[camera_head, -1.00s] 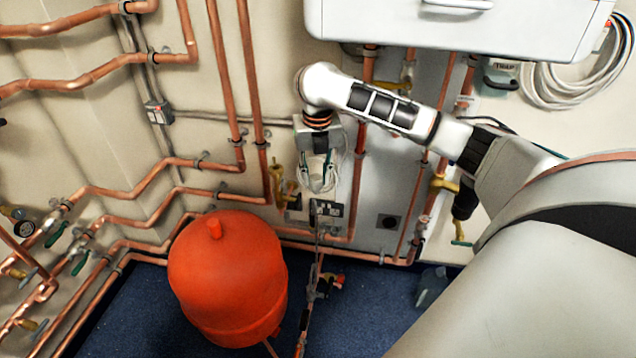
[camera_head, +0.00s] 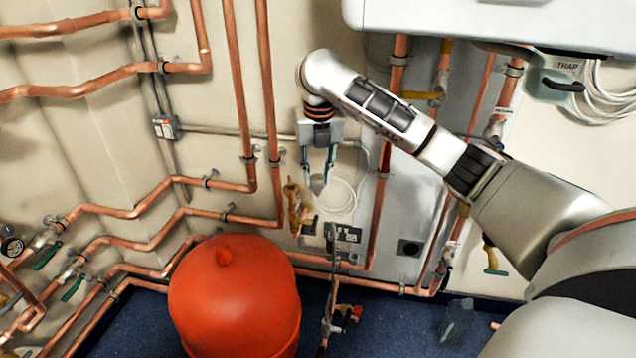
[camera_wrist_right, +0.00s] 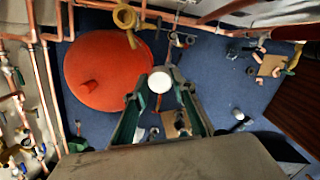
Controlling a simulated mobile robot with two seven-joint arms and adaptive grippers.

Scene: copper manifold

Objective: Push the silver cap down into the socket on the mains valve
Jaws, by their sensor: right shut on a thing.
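My right gripper (camera_head: 318,178) points down in front of the back wall, its fingers closed around a small silver cap (camera_head: 318,185). In the right wrist view the cap (camera_wrist_right: 159,82) shows as a pale round disc between the green-edged fingertips of the right gripper (camera_wrist_right: 160,92). The cap is in the air. A brass valve (camera_head: 293,203) on the wall pipework is just left of and below the cap in the head view. I cannot tell for sure which fitting is the mains valve, and no socket shows clearly. My left gripper is not in view.
A large red tank (camera_head: 234,305) stands on the blue floor (camera_head: 400,325), below and left of the gripper. Copper pipes (camera_head: 240,90) run along the walls. A white boiler casing (camera_head: 470,28) overhangs at top right. A coiled white cable (camera_head: 338,197) hangs behind the gripper.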

